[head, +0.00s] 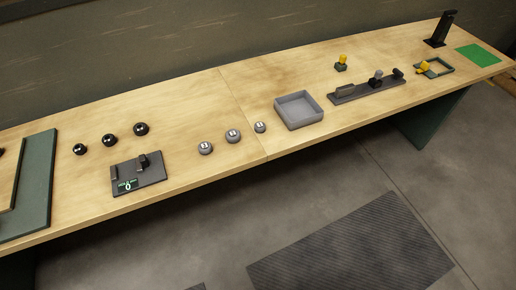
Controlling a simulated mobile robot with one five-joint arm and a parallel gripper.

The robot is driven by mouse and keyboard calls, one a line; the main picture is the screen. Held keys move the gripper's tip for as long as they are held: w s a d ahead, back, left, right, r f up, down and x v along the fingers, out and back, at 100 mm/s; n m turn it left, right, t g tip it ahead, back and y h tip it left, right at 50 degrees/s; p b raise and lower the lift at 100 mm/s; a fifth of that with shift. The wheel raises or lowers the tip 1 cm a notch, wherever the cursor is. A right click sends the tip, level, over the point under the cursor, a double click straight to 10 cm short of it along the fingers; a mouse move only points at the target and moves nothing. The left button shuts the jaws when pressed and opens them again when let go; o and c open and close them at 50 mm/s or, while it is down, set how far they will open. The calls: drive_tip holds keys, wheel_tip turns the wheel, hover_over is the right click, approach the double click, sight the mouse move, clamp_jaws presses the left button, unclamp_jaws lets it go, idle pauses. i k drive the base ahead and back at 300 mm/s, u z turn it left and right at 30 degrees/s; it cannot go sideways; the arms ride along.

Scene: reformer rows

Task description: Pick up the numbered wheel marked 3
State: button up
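Three small grey round pieces with white marked faces stand in a row near the middle of the bench: a left one (205,147), a middle one (232,135) and a right one (260,127). Three black round pieces with pale marks stand farther left: a left one (79,149), a middle one (109,140) and a right one (141,128). The marks are too small to read, so I cannot tell which is the wheel marked 3. My gripper is not in view.
The long wooden bench (190,100) carries a dark fixture with a green display (150,176), a grey open tray (299,120), a dark rail (367,92), a yellow-topped piece (341,63), a black upright (441,28) and a green patch (479,55). Floor in front is open, with a dark mat (350,255).

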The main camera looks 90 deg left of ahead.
sight(205, 147)
drive_tip(key=z, duration=0.05)
drive_tip(key=i, duration=0.7)
drive_tip(key=u, duration=5.45)
drive_tip(key=i, duration=0.95)
drive_tip(key=u, duration=0.1)
